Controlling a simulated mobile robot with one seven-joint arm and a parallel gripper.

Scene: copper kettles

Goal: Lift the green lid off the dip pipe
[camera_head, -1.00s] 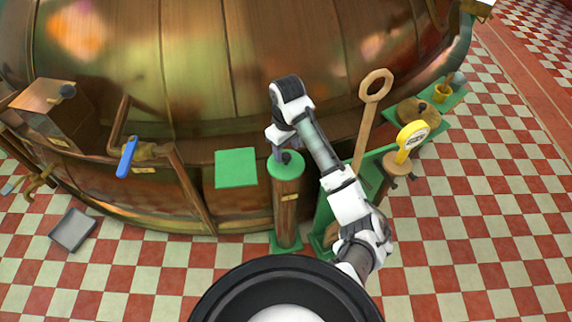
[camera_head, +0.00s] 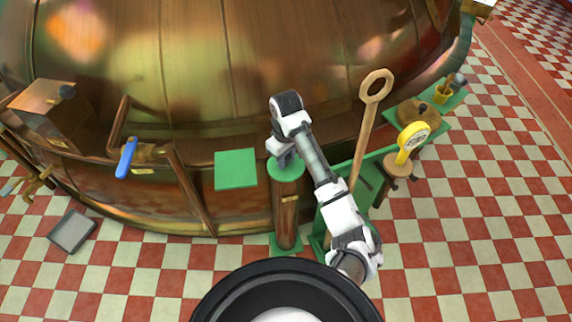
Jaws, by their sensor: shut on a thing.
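The dip pipe (camera_head: 287,215) is a copper-brown upright cylinder with a small label, standing on a green foot in front of the large copper kettle. The round green lid (camera_head: 275,172) sits on its top, level as far as I can see. My gripper (camera_head: 286,160) points down over the lid and is shut on the lid's knob. The fingers and the wrist hide the knob in this view. I cannot see any gap between lid and pipe.
A square green plate (camera_head: 235,169) lies left of the pipe. A blue-handled valve (camera_head: 127,158) is further left. A grey tray (camera_head: 72,232) lies on the tiled floor.

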